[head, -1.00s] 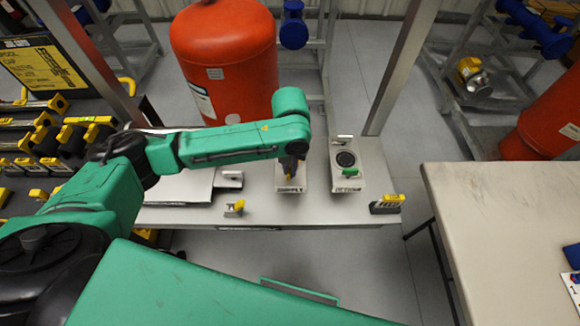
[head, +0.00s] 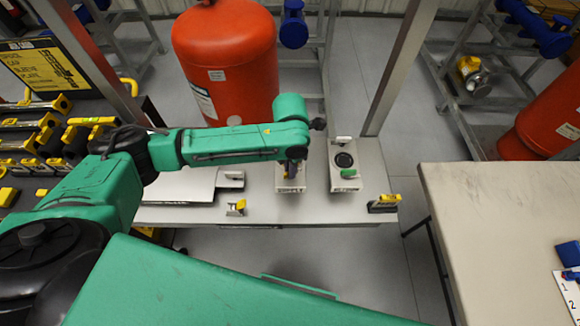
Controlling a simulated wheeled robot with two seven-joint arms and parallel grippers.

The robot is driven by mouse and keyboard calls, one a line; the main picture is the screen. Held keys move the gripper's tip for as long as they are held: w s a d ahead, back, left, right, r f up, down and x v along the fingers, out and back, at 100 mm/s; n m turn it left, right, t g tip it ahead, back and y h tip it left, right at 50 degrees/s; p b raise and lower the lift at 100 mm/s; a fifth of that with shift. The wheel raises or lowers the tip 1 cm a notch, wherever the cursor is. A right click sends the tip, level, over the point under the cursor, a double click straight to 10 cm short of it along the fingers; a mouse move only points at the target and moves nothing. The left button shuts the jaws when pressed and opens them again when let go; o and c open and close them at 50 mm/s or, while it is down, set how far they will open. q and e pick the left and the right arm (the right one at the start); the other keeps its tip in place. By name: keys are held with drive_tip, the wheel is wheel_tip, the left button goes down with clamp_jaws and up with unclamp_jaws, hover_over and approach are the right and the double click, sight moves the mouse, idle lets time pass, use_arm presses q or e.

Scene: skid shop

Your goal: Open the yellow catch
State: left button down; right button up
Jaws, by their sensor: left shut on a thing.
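My left gripper (head: 292,172) points down over the left pale block (head: 290,187) on the low bench. It is shut on the yellow catch (head: 286,172), of which only a sliver shows beside the dark fingers. My gripper and wrist hide most of the catch, so I cannot tell how far it is turned. The right pale block (head: 345,183) stands beside it, with a round dark disc (head: 344,160) and a green catch (head: 349,173). My right gripper is not in view.
A small yellow-topped fitting (head: 236,208) sits left of the blocks, another (head: 384,203) at the bench's right end. An orange-red tank (head: 226,65) stands behind. A metal post (head: 400,65) rises behind the right block. A pale table (head: 500,230) stands at right.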

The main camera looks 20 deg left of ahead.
use_arm(q)
drive_tip(key=shift+w, duration=0.1)
drive_tip(key=shift+r+m+p, duration=0.2)
drive_tip(key=shift+m+p, duration=0.15)
drive_tip(key=shift+m, duration=0.95)
drive_tip(key=shift+f+m, duration=0.15)
drive_tip(key=shift+m, duration=0.35)
drive_tip(key=c, duration=0.9)
unclamp_jaws()
drive_tip(key=shift+c, duration=0.2)
